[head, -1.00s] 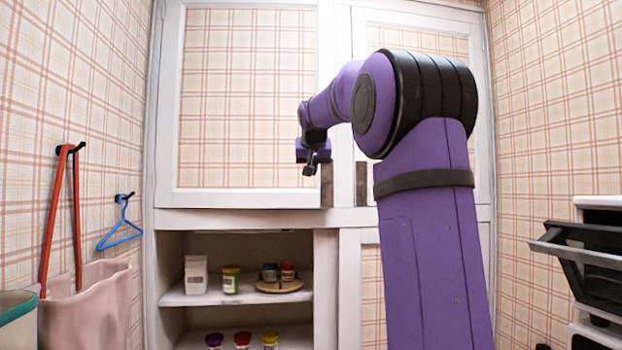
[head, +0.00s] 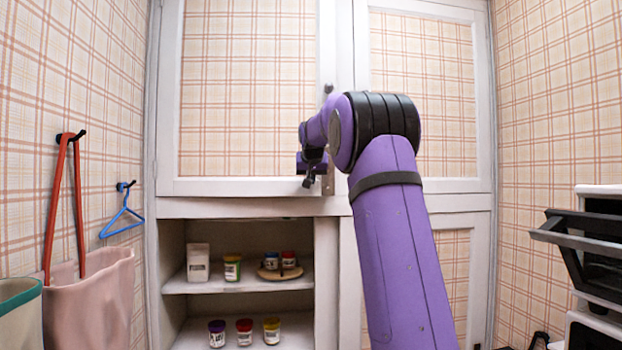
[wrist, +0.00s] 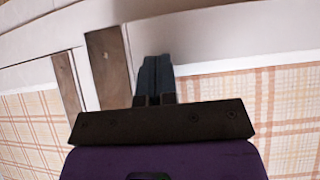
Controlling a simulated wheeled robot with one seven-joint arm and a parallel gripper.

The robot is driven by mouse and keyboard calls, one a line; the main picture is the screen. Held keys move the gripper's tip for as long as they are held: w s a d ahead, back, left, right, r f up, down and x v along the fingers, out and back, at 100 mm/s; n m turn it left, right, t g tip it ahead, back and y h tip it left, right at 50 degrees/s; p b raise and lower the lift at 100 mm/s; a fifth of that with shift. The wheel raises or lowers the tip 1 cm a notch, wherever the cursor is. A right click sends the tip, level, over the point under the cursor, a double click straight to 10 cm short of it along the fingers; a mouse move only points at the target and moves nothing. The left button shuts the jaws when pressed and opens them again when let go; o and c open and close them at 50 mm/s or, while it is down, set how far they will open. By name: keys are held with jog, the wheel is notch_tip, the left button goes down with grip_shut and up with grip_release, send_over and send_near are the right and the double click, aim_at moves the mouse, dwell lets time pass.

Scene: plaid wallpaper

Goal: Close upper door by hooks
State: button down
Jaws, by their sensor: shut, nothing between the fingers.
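The upper left door (head: 250,100) is on the side of the wall hooks. My arm hides part of the right door.
The upper right door (head: 425,90) looks closed. Below, an open compartment holds several jars and a round wooden board (head: 279,272). A hook (head: 125,185) with a blue hanger and a pink bag (head: 90,295) are on the left. A black-fronted unit (head: 590,250) juts in at right.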

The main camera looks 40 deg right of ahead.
dwell(0.3)
jog(key=w+d+n+t+y, duration=0.1)
jog(key=w+d, duration=0.3)
jog(key=shift+w+r+n, duration=0.3)
jog(key=shift+r, duration=0.1)
dwell(0.3)
